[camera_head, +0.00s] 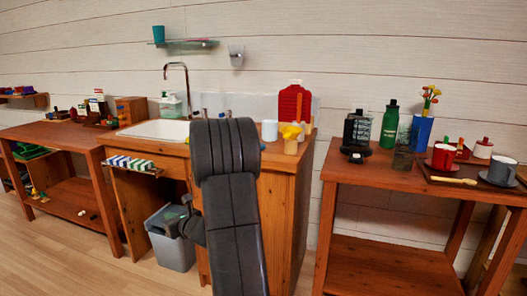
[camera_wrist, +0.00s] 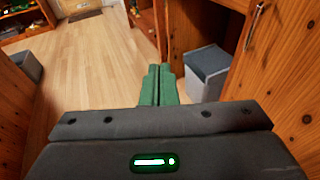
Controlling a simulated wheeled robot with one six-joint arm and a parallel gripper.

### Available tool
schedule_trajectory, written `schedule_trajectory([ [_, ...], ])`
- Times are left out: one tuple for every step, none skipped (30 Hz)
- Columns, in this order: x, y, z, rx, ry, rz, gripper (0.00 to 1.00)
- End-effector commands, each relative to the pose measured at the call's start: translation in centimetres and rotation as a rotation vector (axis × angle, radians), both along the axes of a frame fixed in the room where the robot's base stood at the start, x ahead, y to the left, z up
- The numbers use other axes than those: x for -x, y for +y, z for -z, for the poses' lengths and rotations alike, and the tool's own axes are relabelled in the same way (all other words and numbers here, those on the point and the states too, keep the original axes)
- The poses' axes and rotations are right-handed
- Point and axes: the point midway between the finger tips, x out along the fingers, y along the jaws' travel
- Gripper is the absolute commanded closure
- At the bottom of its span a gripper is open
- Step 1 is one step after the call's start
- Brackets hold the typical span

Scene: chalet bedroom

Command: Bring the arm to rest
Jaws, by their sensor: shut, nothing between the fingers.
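My gripper (camera_wrist: 158,72) shows in the wrist view, its two green fingers pressed together with nothing between them. The fingers point out over the wood floor, clear of any object. In the head view my dark grey arm stands folded in the middle, in front of the sink cabinet.
A grey bin (camera_head: 170,238) stands under the sink counter (camera_head: 255,160); in the wrist view the bin (camera_wrist: 207,76) is just right of my fingers. A table (camera_head: 400,172) with bottles and mugs stands at right, a workbench (camera_head: 60,133) at left. Open floor (camera_wrist: 90,65) lies left of my fingers.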

Motion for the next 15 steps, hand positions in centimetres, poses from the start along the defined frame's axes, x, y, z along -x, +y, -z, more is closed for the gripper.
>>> schedule_trajectory([
  [0.5, -0.3, 0.0, -0.001, 0.002, 0.004, 1.00],
  [0.7, -0.4, 0.0, -0.001, 0.002, 0.005, 1.00],
  [1.0, -0.5, 0.0, 0.000, 0.000, 0.005, 1.00],
  [1.1, -0.6, 0.0, 0.000, 0.000, 0.006, 1.00],
  [1.3, -0.7, 0.0, 0.000, 0.000, 0.006, 1.00],
  [1.5, -0.8, 0.0, 0.000, 0.001, 0.006, 1.00],
  [1.5, -0.8, 0.0, 0.000, 0.001, 0.006, 1.00],
  [1.6, -0.8, 0.0, 0.000, 0.001, 0.006, 1.00],
  [1.6, -0.8, 0.0, -0.001, 0.000, 0.007, 1.00],
  [1.7, -0.8, 0.0, -0.001, 0.000, 0.007, 1.00],
  [1.7, -0.8, 0.0, -0.001, 0.000, 0.007, 1.00],
  [1.7, -0.8, 0.0, 0.000, -0.001, 0.007, 1.00],
  [1.6, -0.8, 0.0, 0.000, -0.001, 0.007, 1.00],
  [1.6, -0.8, 0.0, 0.000, -0.001, 0.007, 1.00],
  [1.6, -0.8, 0.0, 0.000, -0.001, 0.007, 1.00],
])
